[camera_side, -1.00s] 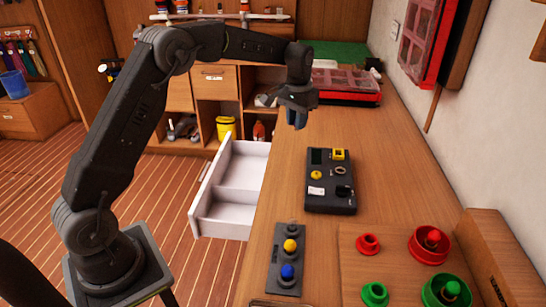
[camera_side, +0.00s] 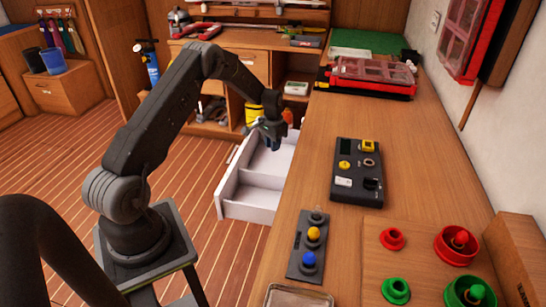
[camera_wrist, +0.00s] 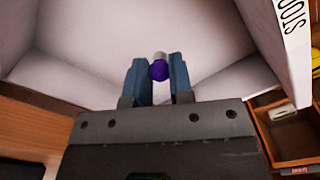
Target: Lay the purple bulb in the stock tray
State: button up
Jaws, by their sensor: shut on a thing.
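The purple bulb (camera_wrist: 159,71) is held between the blue fingers of my gripper (camera_wrist: 159,64), its pale end pointing away from the wrist. In the side view my gripper (camera_side: 271,142) is low at the far part of the open white drawer (camera_side: 247,213), and the bulb cannot be made out there. In the wrist view, pale drawer walls (camera_wrist: 75,55) surround the bulb, and the gap to the floor is unclear. Dark letters starting like "STO" show on a white panel (camera_wrist: 291,25). A shallow tray (camera_side: 298,297) is partly cut off at the bench's front; no label is readable.
A divider (camera_side: 262,181) splits the drawer, whose side borders the wooden bench (camera_side: 430,140). The bench carries a black device (camera_side: 357,190), a button strip (camera_side: 308,245), and red and green round parts (camera_side: 458,245).

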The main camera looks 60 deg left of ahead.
aim_at(273, 163)
jog(key=shift+f, duration=2.5)
jog(key=shift+f, duration=0.2)
jog(key=o, duration=0.7)
